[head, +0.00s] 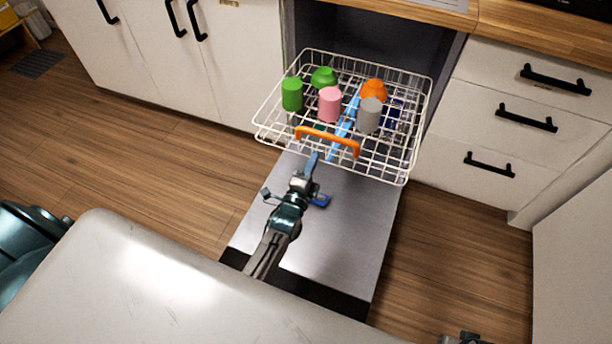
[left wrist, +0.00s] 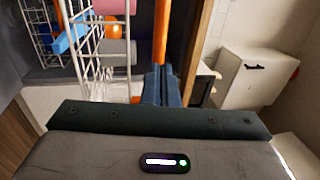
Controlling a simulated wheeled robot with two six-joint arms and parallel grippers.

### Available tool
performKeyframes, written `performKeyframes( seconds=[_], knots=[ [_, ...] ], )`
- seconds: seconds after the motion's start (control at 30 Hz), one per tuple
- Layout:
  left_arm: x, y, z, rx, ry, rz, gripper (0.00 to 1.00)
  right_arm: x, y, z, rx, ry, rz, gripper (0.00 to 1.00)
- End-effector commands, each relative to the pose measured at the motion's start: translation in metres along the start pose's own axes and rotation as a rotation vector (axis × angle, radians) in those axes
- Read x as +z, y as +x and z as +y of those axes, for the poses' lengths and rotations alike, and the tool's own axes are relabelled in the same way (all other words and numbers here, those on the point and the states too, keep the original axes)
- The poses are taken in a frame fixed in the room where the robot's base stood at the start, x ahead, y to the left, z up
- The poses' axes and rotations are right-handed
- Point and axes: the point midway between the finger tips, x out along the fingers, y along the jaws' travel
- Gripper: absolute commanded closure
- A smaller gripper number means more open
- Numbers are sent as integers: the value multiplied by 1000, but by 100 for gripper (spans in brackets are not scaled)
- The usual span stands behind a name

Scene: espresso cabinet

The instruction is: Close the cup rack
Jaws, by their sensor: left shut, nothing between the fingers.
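The cup rack (head: 420,130) is a white wire basket, pulled out from the dark cabinet opening over the lowered door. An orange handle (head: 328,138) spans its front; in the left wrist view the orange bar (left wrist: 161,30) rises right beyond the fingertips. My left gripper (head: 314,158) is shut and empty at the front of the rack, close to the handle; I cannot tell if it touches. Its blue fingers (left wrist: 161,85) are together in the left wrist view. The jaws of my right gripper are not shown.
The rack holds green (head: 292,94), pink (head: 330,104), grey (head: 369,115) and orange (head: 374,90) cups, with blue items among them. The flat grey door (head: 340,240) lies open beneath the rack. White drawers (head: 500,110) stand to the right and white cupboards (head: 200,70) to the left.

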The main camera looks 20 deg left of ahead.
Motion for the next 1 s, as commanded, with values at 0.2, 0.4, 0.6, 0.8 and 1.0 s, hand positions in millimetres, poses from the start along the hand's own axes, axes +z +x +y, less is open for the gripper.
performKeyframes(
  seconds=[0.2, 0.4, 0.6, 0.8, 1.0],
  knots=[
    [0, 37, 0, 1, -1, 0, 100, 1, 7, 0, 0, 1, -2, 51],
    [0, 49, 0, 2, -1, 0, 100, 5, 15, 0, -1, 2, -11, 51],
    [0, 50, 1, 2, -1, 0, 100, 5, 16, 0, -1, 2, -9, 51],
    [0, 51, 1, 2, -1, 0, 100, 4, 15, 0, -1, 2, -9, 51],
    [0, 62, 4, 0, -1, 0, 100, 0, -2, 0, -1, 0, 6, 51]
  ],
)
